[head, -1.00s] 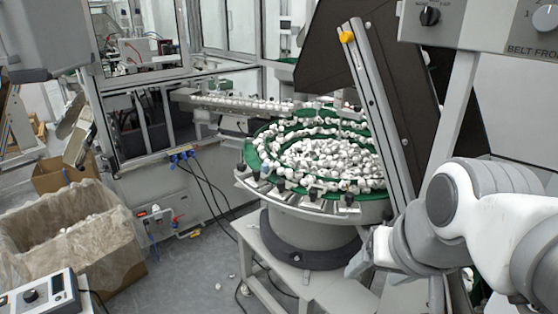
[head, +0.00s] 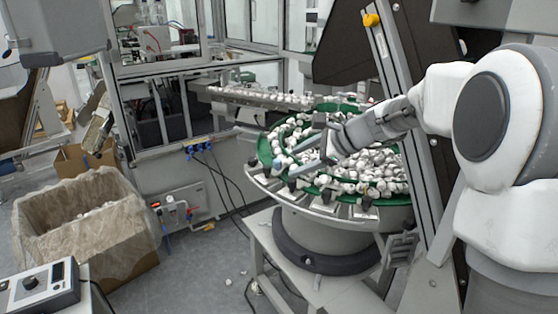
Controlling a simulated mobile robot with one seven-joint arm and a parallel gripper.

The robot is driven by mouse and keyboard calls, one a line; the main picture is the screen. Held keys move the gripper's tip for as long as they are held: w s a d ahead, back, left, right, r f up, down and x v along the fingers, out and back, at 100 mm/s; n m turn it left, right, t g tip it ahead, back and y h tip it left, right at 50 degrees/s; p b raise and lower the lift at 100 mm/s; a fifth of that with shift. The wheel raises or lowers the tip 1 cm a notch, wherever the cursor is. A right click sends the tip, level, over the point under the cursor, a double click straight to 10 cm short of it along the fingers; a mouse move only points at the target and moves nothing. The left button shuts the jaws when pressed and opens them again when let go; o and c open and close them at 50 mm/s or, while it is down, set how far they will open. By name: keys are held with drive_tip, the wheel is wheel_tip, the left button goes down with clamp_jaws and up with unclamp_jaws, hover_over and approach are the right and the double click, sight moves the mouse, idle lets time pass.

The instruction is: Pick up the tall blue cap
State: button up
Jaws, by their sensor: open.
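My gripper (head: 305,148) is open over the left part of the round feeder bowl (head: 262,150), its grey fingers pointing left. I see nothing held between the fingers. The bowl has a green rim and holds many small white and grey caps (head: 375,185). I cannot make out a tall blue cap for certain. A small bluish spot (head: 277,164) shows at the bowl's left rim, left of the lower finger, too small to identify. My gripper and arm hide part of the bowl's middle and back.
A slanted metal post (head: 400,90) stands right of the bowl, close to my arm. A linear track with caps (head: 260,97) runs behind it. A lined cardboard box (head: 80,225) stands on the floor at left. A control box (head: 40,288) is at lower left.

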sight(277, 160)
drive_tip(key=w+d+f+m+t, duration=0.1)
drive_tip(key=w+f+m, duration=0.1)
drive_tip(key=w, duration=0.2)
drive_tip(key=w+f+m+y, duration=0.1)
drive_tip(key=w+f+m, duration=0.1)
drive_tip(key=w+m, duration=0.1)
drive_tip(key=w+d+f+m+t+b, duration=0.1)
drive_tip(key=w+f+m, duration=0.2)
drive_tip(key=w, duration=0.2)
drive_tip(key=shift+w+d+t+y, duration=0.3)
drive_tip(key=shift+w, duration=0.1)
drive_tip(key=x, duration=0.6)
drive_tip(key=shift+w+a+f, duration=0.15)
drive_tip(key=shift+w+a, duration=0.05)
drive_tip(key=shift+p+x, duration=0.45)
drive_tip(key=shift+x, duration=2.2)
drive_tip(key=shift+s+a, duration=0.1)
drive_tip(key=shift+s, duration=0.1)
drive_tip(key=c, duration=1)
